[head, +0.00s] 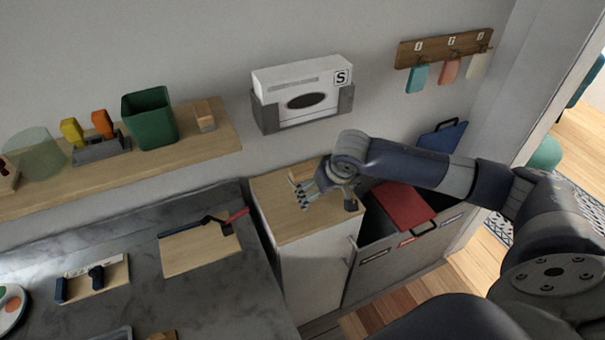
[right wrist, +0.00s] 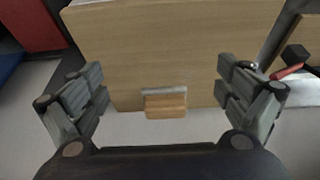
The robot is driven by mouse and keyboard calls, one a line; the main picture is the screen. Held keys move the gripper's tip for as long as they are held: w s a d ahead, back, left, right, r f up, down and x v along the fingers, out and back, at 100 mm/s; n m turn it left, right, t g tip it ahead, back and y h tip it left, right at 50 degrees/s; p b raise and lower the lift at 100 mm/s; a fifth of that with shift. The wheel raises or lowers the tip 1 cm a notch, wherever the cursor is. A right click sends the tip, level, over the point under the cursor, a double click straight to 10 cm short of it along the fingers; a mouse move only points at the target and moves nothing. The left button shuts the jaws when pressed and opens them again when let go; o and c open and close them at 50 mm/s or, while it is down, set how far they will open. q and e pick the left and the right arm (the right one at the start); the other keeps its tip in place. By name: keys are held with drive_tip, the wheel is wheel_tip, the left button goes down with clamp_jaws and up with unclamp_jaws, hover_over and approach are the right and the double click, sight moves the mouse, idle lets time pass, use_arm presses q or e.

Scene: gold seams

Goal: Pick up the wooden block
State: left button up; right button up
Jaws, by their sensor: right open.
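The wooden block (right wrist: 165,103) is small and light brown with a grey strip along one side. In the right wrist view it lies at the edge of the wooden cabinet top (right wrist: 180,40), between my spread fingers and apart from both. My right gripper (right wrist: 165,95) is open and empty. In the head view my right gripper (head: 304,194) is over the cabinet top (head: 290,222), and a wooden piece (head: 301,171) shows partly behind it near the wall. My left gripper is not in view.
A similar wood piece (head: 204,115) stands on the wall shelf (head: 215,138) beside a green bin (head: 150,118). A white box (head: 302,88) in a grey wall holder is above the cabinet. A red folder (head: 404,207) is to the right. A cutting board (head: 195,255) lies on the counter.

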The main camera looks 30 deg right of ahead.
sight(303, 170)
drive_tip(key=w+p, duration=0.2)
drive_tip(key=w, duration=0.9)
drive_tip(key=shift+w+d, duration=0.15)
drive_tip(key=shift+d, duration=0.05)
drive_tip(key=shift+p+x, duration=0.35)
drive_tip(key=shift+x, duration=2.2)
drive_tip(key=c, duration=1.3)
drive_tip(key=shift+o, duration=0.2)
drive_tip(key=shift+r, duration=0.2)
